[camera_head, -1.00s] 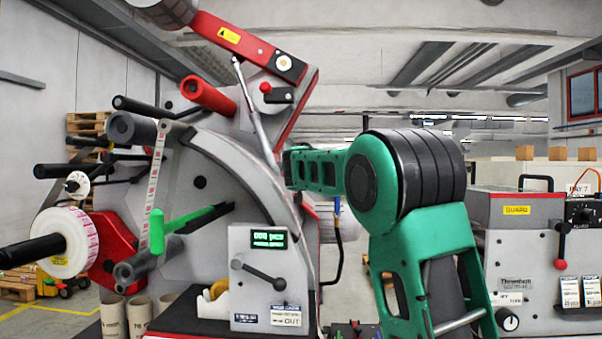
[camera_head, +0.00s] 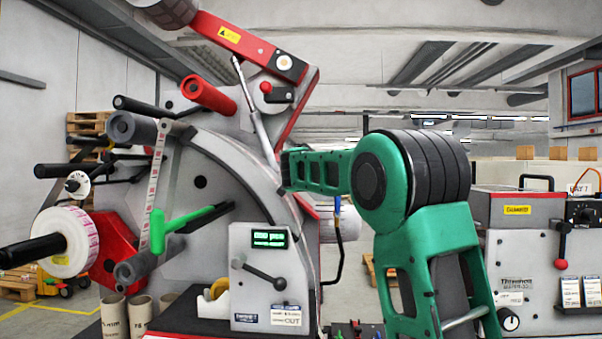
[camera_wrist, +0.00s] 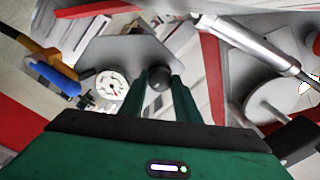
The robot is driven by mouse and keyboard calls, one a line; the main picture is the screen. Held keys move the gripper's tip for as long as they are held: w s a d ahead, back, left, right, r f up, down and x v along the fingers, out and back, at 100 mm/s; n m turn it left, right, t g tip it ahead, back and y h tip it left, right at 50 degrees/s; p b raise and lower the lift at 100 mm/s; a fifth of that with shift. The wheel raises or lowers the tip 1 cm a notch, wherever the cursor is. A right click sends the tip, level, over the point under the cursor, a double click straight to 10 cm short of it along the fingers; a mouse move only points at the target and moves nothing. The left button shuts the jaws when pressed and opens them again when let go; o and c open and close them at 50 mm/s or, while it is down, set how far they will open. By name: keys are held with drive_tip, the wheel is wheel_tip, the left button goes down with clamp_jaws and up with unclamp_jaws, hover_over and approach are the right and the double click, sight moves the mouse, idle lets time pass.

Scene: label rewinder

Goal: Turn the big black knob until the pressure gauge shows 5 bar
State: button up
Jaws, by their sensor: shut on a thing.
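The black knob (camera_wrist: 159,74) is round and dark and sits between my fingertips in the wrist view. My gripper (camera_wrist: 158,84) is shut on it, with one green finger on each side. The pressure gauge (camera_wrist: 111,86) is a small white dial just left of the knob. Its red needle shows, but the dial is too small to read in bar. In the head view my gripper, the knob and the gauge are hidden behind the machine.
The grey label rewinder (camera_head: 215,145) with rollers and a lit green display (camera_head: 269,238) stands left of my arm. In the wrist view a silver cylinder (camera_wrist: 250,42) lies right of the knob and a blue-handled part (camera_wrist: 55,74) left of the gauge.

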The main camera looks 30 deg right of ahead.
drive_tip(key=shift+w+a, duration=0.1)
drive_tip(key=shift+a, duration=0.1)
drive_tip(key=o, duration=1)
drive_tip(key=shift+w, duration=0.1)
drive_tip(key=shift+o, duration=0.2)
drive_tip(key=shift+d, duration=0.1)
drive_tip(key=v, duration=1.1)
drive_tip(key=shift+f, duration=0.15)
